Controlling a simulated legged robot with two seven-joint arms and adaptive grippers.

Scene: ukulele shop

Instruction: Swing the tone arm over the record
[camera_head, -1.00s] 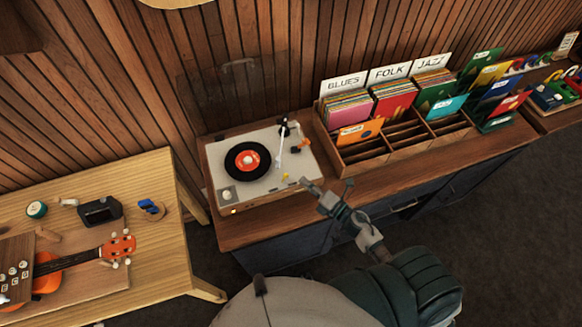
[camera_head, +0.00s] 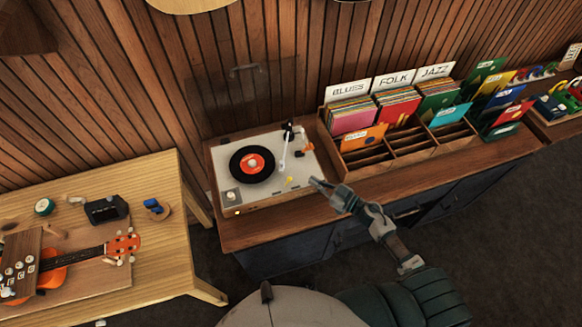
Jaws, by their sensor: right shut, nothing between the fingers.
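The record player (camera_head: 230,179) stands on the dark wooden cabinet, with a clear lid raised behind it. A black record (camera_head: 239,172) with an orange label (camera_head: 252,164) lies on its left part. The white tone arm (camera_head: 284,157) is at the right of the record, running from its dark pivot (camera_head: 288,131) toward the front. It looks to be beside the record, not over it. My right gripper (camera_head: 316,184) is shut and empty, just off the front right corner of the record player. My left gripper is out of view.
A wooden record bin (camera_head: 352,158) with blues, folk and jazz dividers stands close to the right of the player. A pale wooden table (camera_head: 165,235) with a ukulele (camera_head: 60,262) is at left. Bare cabinet top (camera_head: 262,228) lies in front of the player.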

